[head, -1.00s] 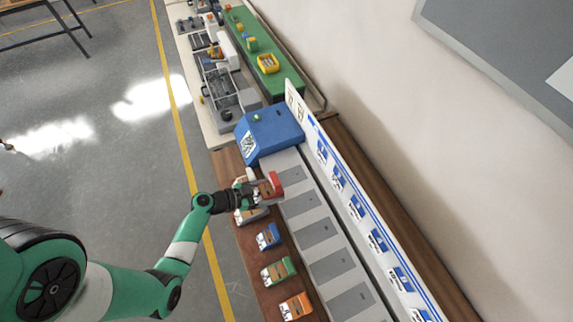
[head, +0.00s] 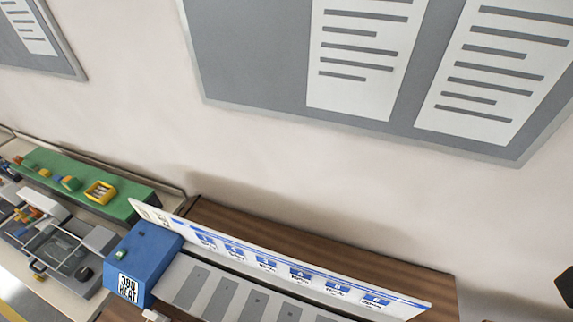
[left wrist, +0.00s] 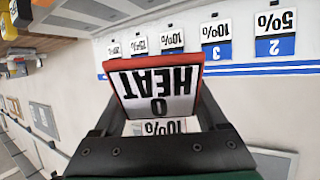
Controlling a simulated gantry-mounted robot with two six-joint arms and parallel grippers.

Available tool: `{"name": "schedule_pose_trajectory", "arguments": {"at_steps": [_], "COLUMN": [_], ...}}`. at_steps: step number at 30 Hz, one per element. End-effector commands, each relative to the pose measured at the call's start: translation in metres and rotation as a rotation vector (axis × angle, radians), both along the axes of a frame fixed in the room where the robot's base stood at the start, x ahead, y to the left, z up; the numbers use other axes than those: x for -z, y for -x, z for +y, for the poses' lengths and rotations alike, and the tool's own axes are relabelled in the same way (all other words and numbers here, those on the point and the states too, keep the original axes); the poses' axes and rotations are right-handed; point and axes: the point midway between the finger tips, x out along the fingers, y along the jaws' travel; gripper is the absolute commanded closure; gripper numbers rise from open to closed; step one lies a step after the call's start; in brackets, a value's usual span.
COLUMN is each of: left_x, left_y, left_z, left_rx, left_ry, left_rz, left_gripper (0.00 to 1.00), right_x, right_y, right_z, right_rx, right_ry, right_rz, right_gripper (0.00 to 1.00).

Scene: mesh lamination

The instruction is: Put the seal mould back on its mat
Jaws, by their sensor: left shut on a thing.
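In the left wrist view my left gripper (left wrist: 157,108) is shut on a red-edged block (left wrist: 123,88) with a white label reading HEAT. The frames do not show for certain whether this is the seal mould. In the head view a row of grey mats (head: 220,296) lies on a light strip beside the blue machine (head: 145,258); I cannot tell which mat is the mould's. My left gripper is outside the head view. My right gripper is not in view.
A white upright sign board (head: 290,268) with blue-headed cards runs behind the mats, with a brown wooden ledge (head: 330,262) behind it. A green bench section (head: 75,180) with a yellow box (head: 100,191) is at the left. Grey boards hang on the wall above.

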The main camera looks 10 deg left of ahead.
Motion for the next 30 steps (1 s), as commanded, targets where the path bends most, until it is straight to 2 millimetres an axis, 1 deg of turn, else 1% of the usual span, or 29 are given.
{"name": "schedule_pose_trajectory", "arguments": {"at_steps": [1, 5, 11, 21, 24, 30], "left_x": [-0.013, -0.031, -0.06, -0.108, -0.115, -0.118], "left_y": [0.005, 0.003, -0.007, -0.028, -0.031, -0.033], "left_z": [-0.007, -0.004, 0.009, 0.039, 0.044, 0.046], "left_rx": [-0.01, -0.088, -0.229, -0.459, -0.513, -0.565], "left_ry": [0.0, -0.002, -0.003, -0.004, -0.003, -0.001], "left_rz": [-0.001, -0.005, -0.007, -0.015, -0.012, -0.006], "left_gripper": [1.0, 1.0, 1.0, 1.0, 1.0, 1.0], "right_x": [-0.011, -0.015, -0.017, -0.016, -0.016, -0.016], "right_y": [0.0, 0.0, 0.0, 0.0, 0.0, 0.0], "right_z": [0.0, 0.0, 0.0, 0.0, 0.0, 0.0], "right_rx": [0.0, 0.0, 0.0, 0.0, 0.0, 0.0], "right_ry": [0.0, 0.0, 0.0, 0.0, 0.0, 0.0], "right_rz": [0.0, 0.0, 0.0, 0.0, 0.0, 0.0], "right_gripper": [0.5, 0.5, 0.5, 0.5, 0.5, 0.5]}}
